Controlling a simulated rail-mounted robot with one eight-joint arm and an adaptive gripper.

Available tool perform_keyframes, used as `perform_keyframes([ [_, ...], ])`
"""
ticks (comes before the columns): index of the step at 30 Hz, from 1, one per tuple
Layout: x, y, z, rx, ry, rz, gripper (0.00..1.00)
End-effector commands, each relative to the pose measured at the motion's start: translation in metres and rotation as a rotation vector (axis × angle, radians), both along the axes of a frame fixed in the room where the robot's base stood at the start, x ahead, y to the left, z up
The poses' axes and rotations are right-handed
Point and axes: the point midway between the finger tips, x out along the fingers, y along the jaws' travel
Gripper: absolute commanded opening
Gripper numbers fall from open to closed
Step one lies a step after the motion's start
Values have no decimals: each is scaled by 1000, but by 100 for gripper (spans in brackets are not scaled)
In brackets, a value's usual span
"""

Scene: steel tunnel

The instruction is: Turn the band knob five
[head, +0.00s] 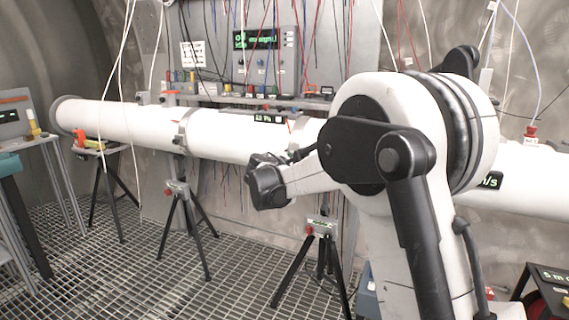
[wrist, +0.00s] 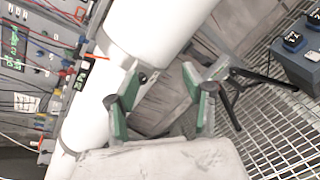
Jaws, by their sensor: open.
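A grey instrument panel (head: 265,58) with a green-lit display stands on the back wall behind the white pipe in the head view. Small knobs show below its display, but their labels are too small to read, so I cannot tell which is band knob five. In the wrist view, the panel (wrist: 14,50) is at the upper left edge, cut off and tilted. My gripper (wrist: 172,88) is open and empty in the wrist view, with green-padded fingers apart over the pipe's side and the floor. It is well away from the panel.
A long white pipe (head: 120,117) crosses the scene in front of the panel, on black tripods (head: 183,215). A shelf (head: 250,101) with coloured connectors runs below the panel. Many cables hang around the wall. The grating floor (head: 150,260) at left is partly open.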

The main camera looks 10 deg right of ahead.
Motion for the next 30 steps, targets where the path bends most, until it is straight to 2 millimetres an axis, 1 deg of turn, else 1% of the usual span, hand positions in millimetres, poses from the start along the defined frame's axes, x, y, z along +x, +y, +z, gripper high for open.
perform_keyframes([
  [1, 16, 8, -10, -60, 8, 17, 45],
  [6, 58, 34, -37, -277, 42, 67, 45],
  [9, 76, 47, -52, -386, 58, 87, 45],
  [12, 89, 58, -64, -470, 69, 100, 45],
  [16, 97, 67, -74, -535, 79, 111, 45],
  [20, 103, 67, -77, -558, 82, 112, 45],
  [23, 110, 62, -77, -559, 83, 111, 45],
  [26, 122, 53, -77, -558, 83, 110, 45],
  [30, 144, 38, -77, -557, 83, 111, 45],
])
